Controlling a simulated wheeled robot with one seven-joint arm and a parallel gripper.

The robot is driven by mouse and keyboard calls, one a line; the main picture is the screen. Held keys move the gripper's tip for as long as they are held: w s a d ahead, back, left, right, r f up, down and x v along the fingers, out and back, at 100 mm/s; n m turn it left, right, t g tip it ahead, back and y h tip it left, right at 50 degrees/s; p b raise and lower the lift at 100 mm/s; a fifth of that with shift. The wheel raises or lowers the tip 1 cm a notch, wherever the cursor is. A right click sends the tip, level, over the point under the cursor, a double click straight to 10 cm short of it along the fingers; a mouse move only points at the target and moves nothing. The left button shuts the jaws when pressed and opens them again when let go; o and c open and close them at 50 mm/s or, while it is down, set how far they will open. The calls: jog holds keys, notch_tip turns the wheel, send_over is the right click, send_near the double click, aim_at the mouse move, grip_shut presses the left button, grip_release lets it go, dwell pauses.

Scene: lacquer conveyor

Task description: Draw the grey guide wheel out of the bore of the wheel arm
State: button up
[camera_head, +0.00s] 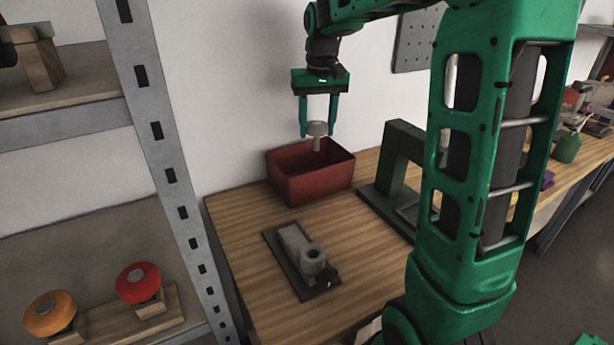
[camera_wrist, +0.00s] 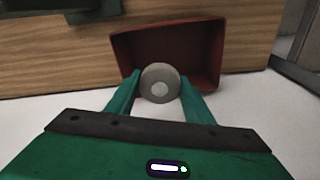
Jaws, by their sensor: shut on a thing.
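The grey guide wheel (camera_head: 317,129) is held between the fingers of my gripper (camera_head: 318,127), with its stem pointing down. My gripper is shut on the wheel above the red bin; the stem's lower end is at about the height of the bin's far rim in the head view. In the wrist view the wheel (camera_wrist: 160,83) shows as a round grey disc between the green fingertips (camera_wrist: 160,88), with the bin behind it. The wheel arm (camera_head: 293,240) lies on a dark plate on the bench, and its round bore (camera_head: 313,254) is empty. The wheel is well apart from it.
The red bin (camera_head: 312,188) stands open at the back of the wooden bench; its visible inside looks empty. A dark green frame (camera_head: 399,145) stands to its right. A shelf rack at left holds a red wheel (camera_head: 138,282) and an orange wheel (camera_head: 50,314).

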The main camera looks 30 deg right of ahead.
jog(key=o, duration=1.2)
jog(key=shift+o, duration=0.2)
notch_tip(320, 180, up, 11)
jog(key=s, duration=0.1)
jog(key=shift+a+f, duration=0.15)
jog(key=shift+a, duration=0.05)
jog(key=s+f+m, duration=0.1)
jog(key=s+f, duration=0.5)
jog(key=s, duration=0.5)
jog(key=s+d+f+m+g, duration=0.1)
jog(key=s+f, duration=0.6)
jog(key=s, duration=0.4)
jog(key=s+d+f+m, duration=0.1)
jog(key=s+f, duration=0.6)
jog(key=s, duration=0.3)
jog(key=shift+s+y, duration=0.3)
jog(key=shift+s, duration=0.1)
